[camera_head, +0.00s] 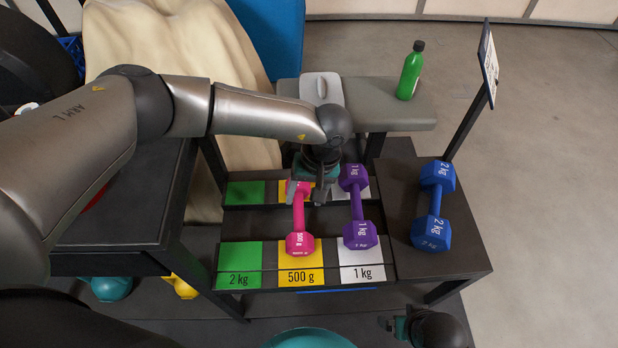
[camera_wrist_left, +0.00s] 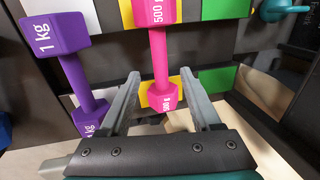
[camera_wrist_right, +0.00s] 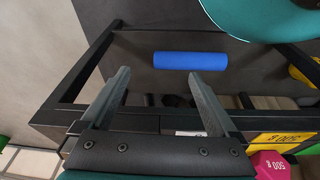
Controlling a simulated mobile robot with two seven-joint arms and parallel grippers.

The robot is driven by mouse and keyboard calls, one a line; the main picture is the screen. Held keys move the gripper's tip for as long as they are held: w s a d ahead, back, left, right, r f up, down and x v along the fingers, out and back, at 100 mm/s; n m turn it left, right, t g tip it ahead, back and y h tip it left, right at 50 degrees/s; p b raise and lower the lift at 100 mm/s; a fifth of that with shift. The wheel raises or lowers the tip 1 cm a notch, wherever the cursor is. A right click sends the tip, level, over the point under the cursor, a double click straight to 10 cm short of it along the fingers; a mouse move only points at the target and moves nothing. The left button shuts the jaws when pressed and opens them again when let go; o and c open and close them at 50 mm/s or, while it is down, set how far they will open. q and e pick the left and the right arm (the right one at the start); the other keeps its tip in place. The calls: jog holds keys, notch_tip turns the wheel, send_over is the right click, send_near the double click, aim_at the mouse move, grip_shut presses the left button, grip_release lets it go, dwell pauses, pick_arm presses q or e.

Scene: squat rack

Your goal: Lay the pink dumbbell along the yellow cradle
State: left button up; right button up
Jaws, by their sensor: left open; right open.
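The pink dumbbell (camera_head: 299,212) lies lengthwise along the yellow cradle marked 500 g (camera_head: 300,278). Its near head is over the front yellow pad and its far head is by the rear yellow pad, partly hidden by my left gripper. My left gripper (camera_head: 318,195) is open just above the far end. In the left wrist view the pink dumbbell (camera_wrist_left: 160,55) shows between and beyond the spread fingers (camera_wrist_left: 162,82), which do not appear to grip it. My right gripper (camera_wrist_right: 158,78) is open and empty, low in front of the rack; its wrist shows at the bottom of the head view.
A purple dumbbell (camera_head: 357,208) lies close on the right in the white 1 kg cradle. The green 2 kg cradle (camera_head: 240,255) is empty. A blue dumbbell (camera_head: 434,205) lies on the side top to the right. A green bottle (camera_head: 410,72) stands on the bench behind.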

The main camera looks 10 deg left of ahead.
pick_arm(q)
jog(key=shift+w+d+r+p, duration=0.1)
jog(key=shift+d+r+p, duration=0.15)
jog(key=shift+r, duration=0.85)
jog(key=shift+d+r+p, duration=0.1)
jog(key=shift+r+p, duration=0.15)
jog(key=shift+r, duration=0.8)
pick_arm(e)
jog(key=shift+s+d+f, duration=0.1)
jog(key=shift+s+f, duration=0.3)
jog(key=shift+f, duration=0.25)
jog(key=shift+s+d+f, duration=0.1)
jog(key=shift+s+f, duration=0.3)
jog(key=shift+f, duration=0.25)
